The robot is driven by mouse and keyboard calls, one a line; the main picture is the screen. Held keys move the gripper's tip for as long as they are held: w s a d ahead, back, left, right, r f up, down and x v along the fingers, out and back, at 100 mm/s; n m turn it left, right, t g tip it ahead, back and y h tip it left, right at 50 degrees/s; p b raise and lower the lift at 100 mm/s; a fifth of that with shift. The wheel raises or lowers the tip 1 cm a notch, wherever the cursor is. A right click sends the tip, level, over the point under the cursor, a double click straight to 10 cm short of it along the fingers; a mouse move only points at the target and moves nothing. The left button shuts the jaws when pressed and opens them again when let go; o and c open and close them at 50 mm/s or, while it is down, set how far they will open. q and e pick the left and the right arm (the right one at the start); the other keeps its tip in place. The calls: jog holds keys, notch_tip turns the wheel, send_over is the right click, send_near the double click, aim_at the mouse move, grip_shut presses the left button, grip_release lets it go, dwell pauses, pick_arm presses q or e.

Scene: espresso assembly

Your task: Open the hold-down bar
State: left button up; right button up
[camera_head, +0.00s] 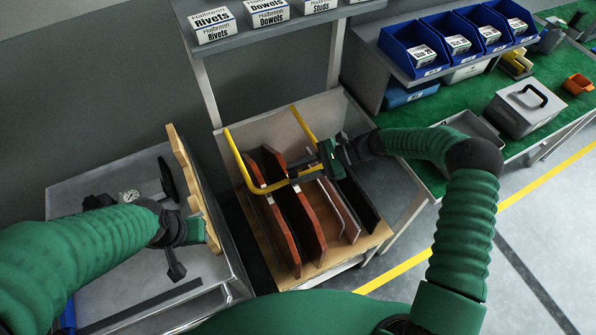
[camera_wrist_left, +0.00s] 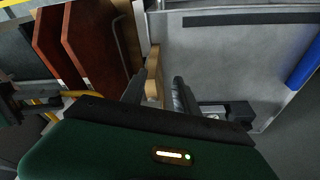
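The hold-down bar (camera_head: 245,166) is a yellow bent bar that lies across the tops of upright boards in the wooden-floored cart. My right gripper (camera_head: 298,168) is at the bar's near cross part, with its dark fingers pointing left. The fingers are small and overlap the bar, so I cannot tell if they are shut on it. My left gripper (camera_wrist_left: 158,92) is at the left of the head view, beside an upright pale wooden piece (camera_head: 192,180). In the left wrist view its fingers stand apart, with the wooden piece (camera_wrist_left: 153,75) between them and a gap on one side.
Several red-brown boards (camera_head: 304,215) and dark boards stand in the cart. A grey metal table (camera_head: 110,195) is at left. Labelled boxes (camera_head: 213,25) sit on a shelf above.

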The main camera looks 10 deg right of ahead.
jog(key=shift+d, duration=0.1)
grip_shut()
jog(key=shift+w, duration=0.1)
dwell(0.7)
jog(key=shift+r+p, duration=0.35)
jog(key=shift+r, duration=0.2)
jog(key=w+a+r+m+p, duration=0.1)
jog(key=w+r+p, duration=0.1)
jog(key=r, duration=0.5)
jog(key=w+a+r+g+p, duration=0.1)
jog(key=w+r+p, duration=0.2)
jog(key=r, duration=0.4)
jog(key=shift+w+m+h+p, duration=0.35)
jog(key=shift+w+m+h, duration=0.05)
jog(key=shift+w, duration=0.2)
